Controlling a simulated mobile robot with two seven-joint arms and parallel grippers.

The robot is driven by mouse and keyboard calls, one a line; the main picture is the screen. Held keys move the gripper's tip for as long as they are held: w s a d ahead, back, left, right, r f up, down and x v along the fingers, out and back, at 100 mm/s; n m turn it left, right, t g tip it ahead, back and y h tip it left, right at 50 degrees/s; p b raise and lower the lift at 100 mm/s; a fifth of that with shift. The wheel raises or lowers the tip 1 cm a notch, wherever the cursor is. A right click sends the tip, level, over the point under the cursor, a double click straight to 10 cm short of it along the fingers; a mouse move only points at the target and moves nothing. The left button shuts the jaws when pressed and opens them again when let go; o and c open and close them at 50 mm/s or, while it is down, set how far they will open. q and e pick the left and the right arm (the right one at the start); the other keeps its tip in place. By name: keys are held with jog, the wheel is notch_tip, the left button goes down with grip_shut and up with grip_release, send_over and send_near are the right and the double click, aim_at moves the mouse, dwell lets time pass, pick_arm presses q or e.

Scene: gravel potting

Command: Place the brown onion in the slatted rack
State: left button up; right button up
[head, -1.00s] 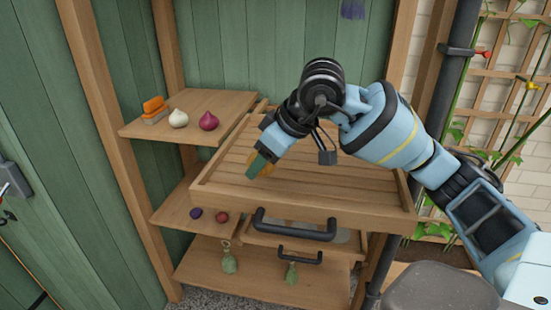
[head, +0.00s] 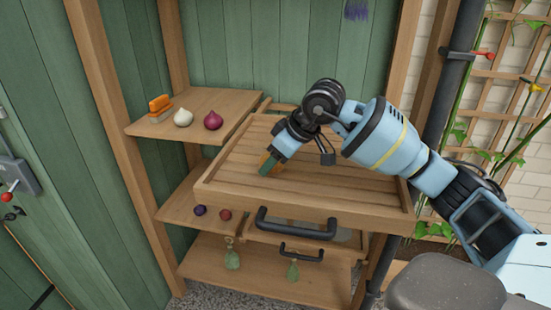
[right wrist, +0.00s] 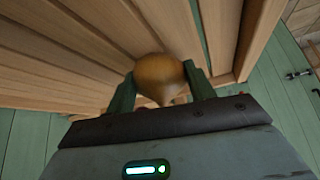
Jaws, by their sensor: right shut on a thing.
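The brown onion (right wrist: 160,75) is between the two green fingers of my right gripper (right wrist: 160,88) in the right wrist view, with wooden slats right behind it. In the head view my right gripper (head: 268,165) points down at the slatted rack (head: 330,165), in its left half. The onion is mostly hidden there behind the fingers, with a small brown patch showing. I cannot tell whether the onion touches the slats. My left gripper is not in view.
A white onion (head: 183,118), a red onion (head: 213,121) and an orange brush (head: 159,106) are on the upper left shelf (head: 225,105). A black handle (head: 295,224) is on the rack's front. The slats look otherwise clear.

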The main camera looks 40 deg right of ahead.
jog(key=shift+f, duration=0.2)
jog(key=o, duration=1)
jog(key=shift+r, duration=0.1)
jog(key=shift+r, duration=0.3)
jog(key=v, duration=1.1)
jog(key=shift+s+r, duration=0.2)
jog(key=shift+s, duration=0.05)
jog(key=shift+d, duration=0.1)
